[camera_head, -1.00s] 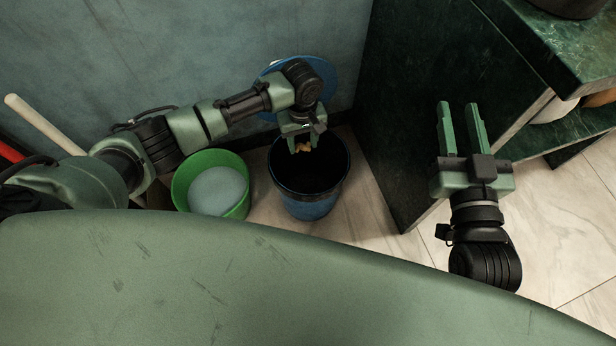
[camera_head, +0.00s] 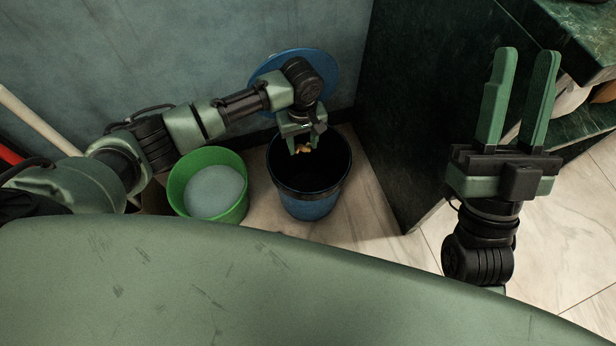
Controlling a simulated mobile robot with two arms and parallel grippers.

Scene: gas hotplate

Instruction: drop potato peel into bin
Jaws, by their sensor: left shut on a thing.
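The blue bin (camera_head: 309,206) stands on the floor against the wall, with its dark inside open to view. My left gripper (camera_head: 303,146) is over the bin's mouth, pointing down. It is shut on the potato peel (camera_head: 304,149), a small yellowish-brown piece at its fingertips. I cannot tell exactly how high the peel is above the rim. My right gripper (camera_head: 516,95) is at the right, fingers pointing up in the picture, open and empty, away from the bin.
A green bucket (camera_head: 208,186) with a pale inside stands left of the bin. A blue round lid (camera_head: 263,78) leans on the wall behind. A dark green marble cabinet (camera_head: 400,120) is close on the right. Tiled floor (camera_head: 560,240) is free at the right.

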